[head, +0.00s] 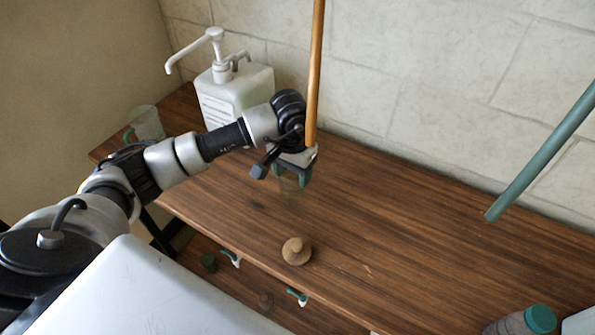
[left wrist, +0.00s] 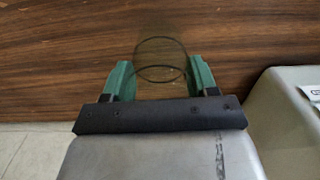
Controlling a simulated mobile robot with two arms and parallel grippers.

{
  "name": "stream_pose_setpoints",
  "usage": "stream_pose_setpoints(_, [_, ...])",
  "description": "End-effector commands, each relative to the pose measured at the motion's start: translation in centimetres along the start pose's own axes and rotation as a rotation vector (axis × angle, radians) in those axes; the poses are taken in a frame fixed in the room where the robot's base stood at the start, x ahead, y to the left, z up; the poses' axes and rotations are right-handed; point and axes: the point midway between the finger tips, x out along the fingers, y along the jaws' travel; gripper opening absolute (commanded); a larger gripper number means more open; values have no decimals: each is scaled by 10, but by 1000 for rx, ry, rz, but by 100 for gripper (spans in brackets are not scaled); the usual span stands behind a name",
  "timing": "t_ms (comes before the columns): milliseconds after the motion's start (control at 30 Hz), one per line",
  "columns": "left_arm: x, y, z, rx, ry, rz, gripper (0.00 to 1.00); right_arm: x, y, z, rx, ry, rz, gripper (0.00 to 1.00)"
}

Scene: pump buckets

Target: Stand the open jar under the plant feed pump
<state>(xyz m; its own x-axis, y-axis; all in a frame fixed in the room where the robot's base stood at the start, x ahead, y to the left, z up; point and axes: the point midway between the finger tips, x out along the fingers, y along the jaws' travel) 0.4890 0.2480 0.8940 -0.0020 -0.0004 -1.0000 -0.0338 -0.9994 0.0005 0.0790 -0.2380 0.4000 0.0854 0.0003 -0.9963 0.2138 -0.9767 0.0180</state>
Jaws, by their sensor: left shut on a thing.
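A white pump container (head: 235,92) stands at the back left of the wooden table, its spout (head: 172,66) pointing left; I cannot read its label. My left gripper (head: 292,176) is to the right of it, in front of the wall. Its green fingers are shut on a clear, open glass jar (head: 291,188), which is faint against the wood. In the left wrist view the jar (left wrist: 160,60) sits between the fingers of the left gripper (left wrist: 160,80), with its round rim showing. I cannot tell whether its base touches the table. My right gripper is out of view.
A clear vessel with a green handle (head: 146,121) stands at the left end, partly behind my arm. A round brown lid (head: 296,251) lies near the front edge. A teal-lidded jar (head: 530,321) is at bottom right. A wooden pole (head: 315,70) and a teal pole (head: 545,150) cross the view.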

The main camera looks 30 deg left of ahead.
Motion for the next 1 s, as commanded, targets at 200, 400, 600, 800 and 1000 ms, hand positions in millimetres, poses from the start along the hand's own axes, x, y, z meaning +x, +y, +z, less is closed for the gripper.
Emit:
stream_pose_setpoints(200, [-1,0,-19,-1,2,1,25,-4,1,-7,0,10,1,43])
stream_pose_setpoints(400, [25,1,-20,-1,-4,2,25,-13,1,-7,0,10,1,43])
stream_pose_setpoints(600, [35,0,-21,1,2,0,25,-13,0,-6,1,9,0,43])
stream_pose_setpoints(800, [36,0,-21,0,2,0,25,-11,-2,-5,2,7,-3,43])
stream_pose_setpoints(1000, [38,0,-21,0,0,-1,74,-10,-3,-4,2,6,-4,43])
